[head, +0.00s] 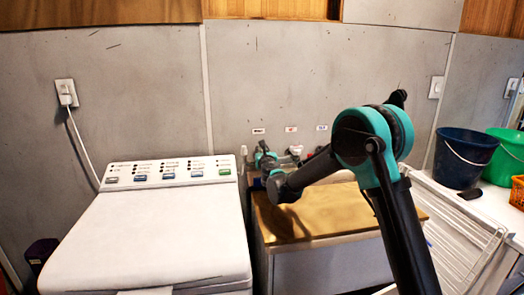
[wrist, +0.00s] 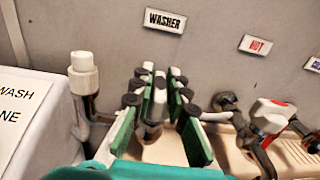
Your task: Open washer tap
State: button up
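The WASHER label (wrist: 164,21) is on the wall above my gripper in the wrist view, and its small plate also shows in the head view (head: 258,131). My gripper (wrist: 157,98) has its green fingers apart, pointing at the wall below this label. A pale upright tap handle (wrist: 158,90) stands between the fingers, with a gap visible on both sides. In the head view my gripper (head: 266,160) is at the wall behind the wooden counter and covers the tap.
The HOT tap (wrist: 270,115) with a red mark is close on the right. A white pipe fitting (wrist: 83,75) stands on the left. The washing machine (head: 155,230) is left of the wooden counter (head: 325,215). Blue (head: 462,158) and green (head: 505,160) buckets stand at right.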

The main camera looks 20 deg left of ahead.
grip_shut()
jog(key=shift+n+g+y, duration=0.3)
jog(key=shift+y, duration=0.1)
jog(key=o, duration=0.6)
grip_release()
jog(key=shift+c, duration=0.2)
jog(key=v, duration=1.2)
